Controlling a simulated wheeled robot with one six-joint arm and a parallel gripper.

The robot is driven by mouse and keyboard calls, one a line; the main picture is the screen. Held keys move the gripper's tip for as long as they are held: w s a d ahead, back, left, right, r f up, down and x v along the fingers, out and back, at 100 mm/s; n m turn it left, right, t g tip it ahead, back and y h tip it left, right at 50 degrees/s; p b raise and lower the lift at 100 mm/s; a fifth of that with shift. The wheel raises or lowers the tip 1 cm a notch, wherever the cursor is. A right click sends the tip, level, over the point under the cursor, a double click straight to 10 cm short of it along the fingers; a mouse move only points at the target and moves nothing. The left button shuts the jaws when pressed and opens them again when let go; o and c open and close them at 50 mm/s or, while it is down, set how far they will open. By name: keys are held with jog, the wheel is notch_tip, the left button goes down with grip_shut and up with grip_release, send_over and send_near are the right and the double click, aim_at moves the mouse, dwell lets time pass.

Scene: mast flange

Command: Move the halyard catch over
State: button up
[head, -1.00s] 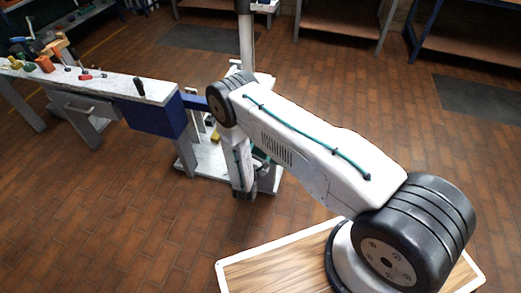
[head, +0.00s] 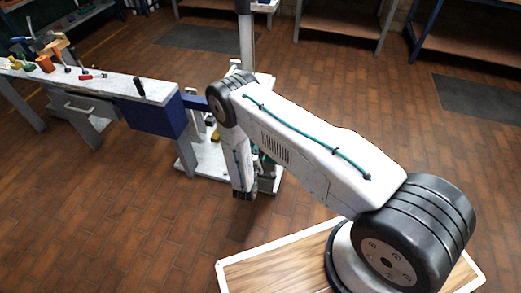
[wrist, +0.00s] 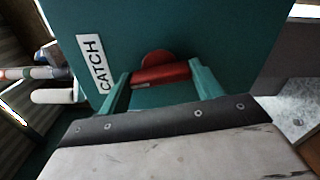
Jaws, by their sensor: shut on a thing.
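The halyard catch (wrist: 160,74) is a red bar with a round red boss behind its upper edge, on a dark teal panel (wrist: 200,25) in the wrist view. A white label reading CATCH (wrist: 92,62) is to its left on the panel. My gripper (wrist: 161,80) has its two teal fingers at either end of the red bar and is shut on it. In the head view my arm reaches toward the mast stand, and its links hide the catch and the gripper.
The grey mast (head: 246,50) rises from a pale stand base (head: 205,160). A workbench (head: 110,85) with a blue end block and several tools stands to the left. Shelving stands at the back. The brick floor (head: 100,220) is open in front and to the right.

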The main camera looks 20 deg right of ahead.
jog(key=shift+m, duration=1)
jog(key=o, duration=1)
jog(key=v, duration=0.8)
jog(key=shift+w, duration=0.1)
